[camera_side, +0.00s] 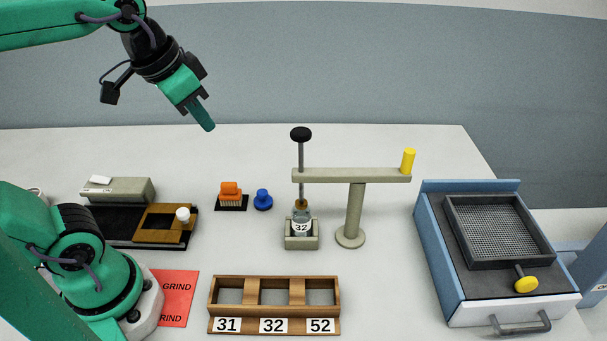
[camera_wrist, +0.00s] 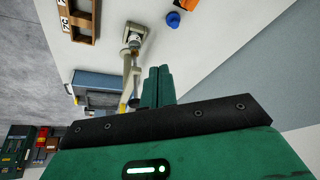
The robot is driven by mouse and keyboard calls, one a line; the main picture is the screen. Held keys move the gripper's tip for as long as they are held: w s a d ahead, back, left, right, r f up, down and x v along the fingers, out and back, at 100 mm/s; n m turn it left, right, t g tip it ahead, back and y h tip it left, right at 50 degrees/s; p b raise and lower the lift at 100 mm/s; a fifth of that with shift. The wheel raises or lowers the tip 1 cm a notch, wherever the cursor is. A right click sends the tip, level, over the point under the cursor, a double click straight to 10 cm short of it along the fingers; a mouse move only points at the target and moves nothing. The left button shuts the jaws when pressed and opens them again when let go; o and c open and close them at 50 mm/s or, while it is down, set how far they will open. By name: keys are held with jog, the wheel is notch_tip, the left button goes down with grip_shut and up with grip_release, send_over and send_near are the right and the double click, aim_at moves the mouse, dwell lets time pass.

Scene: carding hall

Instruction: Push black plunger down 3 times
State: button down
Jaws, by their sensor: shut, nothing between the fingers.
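The black plunger (camera_side: 301,134) is a round knob on a thin grey rod, standing raised above the grey stand arm (camera_side: 340,176). The rod passes down through the stand arm to a small bottle labelled 32 (camera_side: 301,222), which sits in a grey holder (camera_side: 301,243). My gripper (camera_side: 207,124) is shut and empty, in the air to the left of the plunger and apart from it. In the wrist view my green fingers (camera_wrist: 158,75) are together.
A yellow peg (camera_side: 408,160) stands on the stand arm's right end. A wooden rack (camera_side: 274,297) marked 31, 32 and 52 lies in front. An orange brush (camera_side: 230,193) and blue knob (camera_side: 264,199) sit left of the bottle. A blue sieve box (camera_side: 495,260) stands at right.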

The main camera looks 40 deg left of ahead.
jog(key=w+d+r+m+g, duration=0.2)
jog(key=w+d+r+m, duration=0.1)
jog(key=w+r, duration=0.35)
notch_tip(320, 180, up, 6)
jog(key=r+m+g, duration=0.1)
jog(key=m+g, duration=0.1)
jog(key=m, duration=0.2)
send_over(299, 130)
jog(key=shift+a+f, duration=0.25)
jog(key=shift+a, duration=0.05)
jog(key=shift+f, duration=0.25)
jog(key=shift+d+f, duration=0.2)
jog(key=shift+f, duration=3.2)
jog(key=shift+d+f, duration=0.15)
jog(key=shift+f, duration=3.25)
notch_tip(299, 130, down, 8)
jog(key=shift+r, duration=0.1)
jog(key=shift+g, duration=0.3)
